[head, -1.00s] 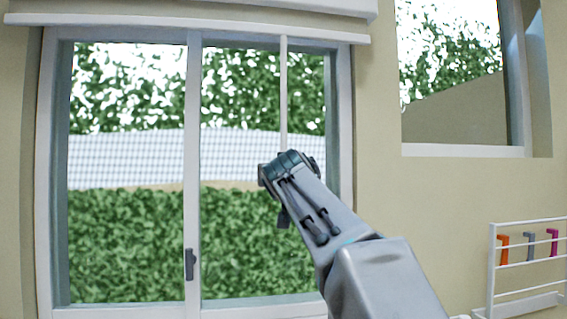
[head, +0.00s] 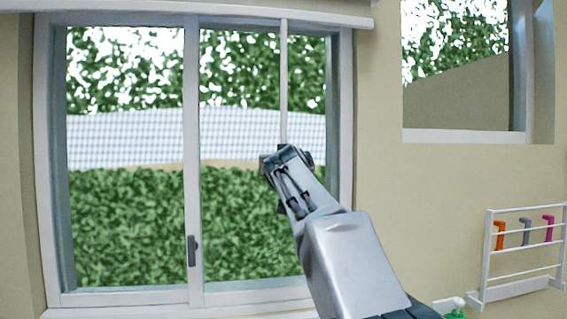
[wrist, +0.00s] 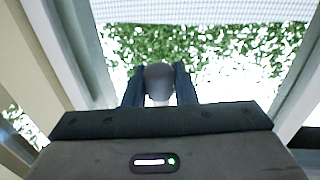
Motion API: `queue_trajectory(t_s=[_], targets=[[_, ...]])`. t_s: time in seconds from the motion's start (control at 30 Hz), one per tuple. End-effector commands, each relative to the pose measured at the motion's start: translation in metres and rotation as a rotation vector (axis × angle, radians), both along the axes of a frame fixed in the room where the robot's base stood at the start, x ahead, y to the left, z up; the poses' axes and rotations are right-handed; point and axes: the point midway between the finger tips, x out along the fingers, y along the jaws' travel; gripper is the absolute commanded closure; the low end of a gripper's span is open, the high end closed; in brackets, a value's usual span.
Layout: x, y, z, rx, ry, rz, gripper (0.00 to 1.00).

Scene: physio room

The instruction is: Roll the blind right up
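A pale rail (head: 190,12) of the blind runs across the top of the window; its upper part is cut off by the frame. No blind cloth hangs over the glass in view. A thin white rod (head: 284,75) hangs from the rail in front of the right pane, down to my gripper (head: 286,156). In the head view my own wrist hides the fingers and the rod's lower end. In the wrist view a rounded grey rod end (wrist: 160,78) sits between the two dark fingers, which appear closed on its sides.
The sliding window (head: 193,150) has a dark handle (head: 192,250) on its middle frame. A smaller window (head: 465,137) is on the right. A white wall rack (head: 525,285) with coloured hooks stands lower right, near a green bottle (head: 455,312).

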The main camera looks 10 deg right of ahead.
Motion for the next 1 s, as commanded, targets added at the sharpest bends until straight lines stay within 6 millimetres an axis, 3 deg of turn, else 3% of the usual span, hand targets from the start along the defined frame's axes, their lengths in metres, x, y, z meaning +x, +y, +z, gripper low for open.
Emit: queue_trajectory(t_s=[0.17, 0.6, 1.0], targets=[[0.000, 0.000, 0.002, -0.001, -0.001, -0.001, 1.00], [0.000, 0.000, 0.046, -0.002, -0.006, -0.004, 1.00], [-0.002, 0.000, 0.055, -0.003, -0.012, 0.002, 1.00]])
